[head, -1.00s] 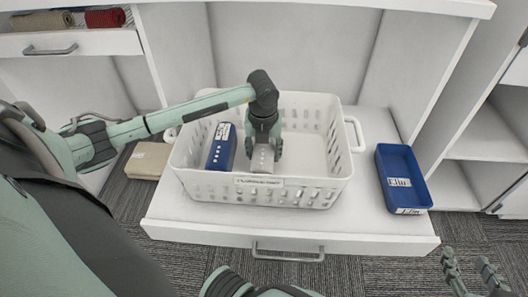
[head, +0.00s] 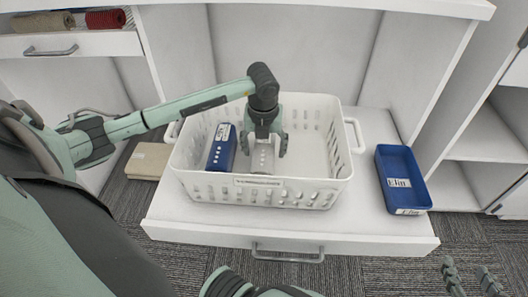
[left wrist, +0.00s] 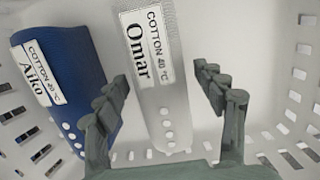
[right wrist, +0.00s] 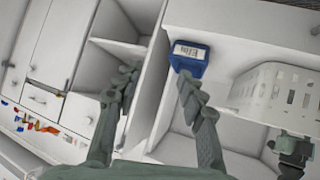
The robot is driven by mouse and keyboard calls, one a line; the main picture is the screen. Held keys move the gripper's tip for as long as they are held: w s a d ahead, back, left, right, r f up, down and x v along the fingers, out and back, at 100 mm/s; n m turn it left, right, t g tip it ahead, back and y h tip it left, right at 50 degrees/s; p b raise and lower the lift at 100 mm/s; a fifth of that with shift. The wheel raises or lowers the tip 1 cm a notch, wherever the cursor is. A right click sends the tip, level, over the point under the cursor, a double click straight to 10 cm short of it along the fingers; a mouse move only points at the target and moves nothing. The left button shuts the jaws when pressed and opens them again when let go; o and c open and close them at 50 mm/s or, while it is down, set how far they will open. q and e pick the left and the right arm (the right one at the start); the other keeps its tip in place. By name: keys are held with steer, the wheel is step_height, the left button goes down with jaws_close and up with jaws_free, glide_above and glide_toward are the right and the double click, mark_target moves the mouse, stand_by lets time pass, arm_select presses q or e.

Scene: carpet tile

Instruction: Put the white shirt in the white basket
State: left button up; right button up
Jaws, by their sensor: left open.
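The white basket (head: 335,165) stands on the white worktop. The white shirt, folded and labelled Omar, lies inside it; it shows in the left wrist view (left wrist: 170,105) and partly in the head view (head: 262,162). My left gripper (head: 265,150) is inside the basket above the shirt. Its fingers are open, one on each side of the shirt, with a visible gap on the right in the left wrist view (left wrist: 168,95). My right gripper (head: 468,268) is open and empty, at the lower right of the head view; its fingers also show in the right wrist view (right wrist: 157,78).
A blue folded item labelled Aiko (head: 221,148) lies in the basket left of the shirt. A blue bin labelled Elin (head: 401,165) stands to the right of the basket. A beige box (head: 148,161) is at left. Bare worktop (head: 300,232) lies in front.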

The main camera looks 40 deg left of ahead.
arm_select(q)
steer(key=r, duration=0.6)
steer(key=s+r, duration=0.1)
steer(key=r, duration=0.2)
steer(key=shift+s+d+r+p, duration=0.1)
steer(key=shift+d+r+p, duration=0.25)
steer(key=shift+d+p, duration=0.05)
arm_select(e)
steer(key=s+d+f+g, duration=0.1)
steer(key=s+d+f+g+h, duration=0.1)
steer(key=s+d+f, duration=0.1)
steer(key=shift+d+f, duration=0.1)
steer(key=shift+d, duration=0.2)
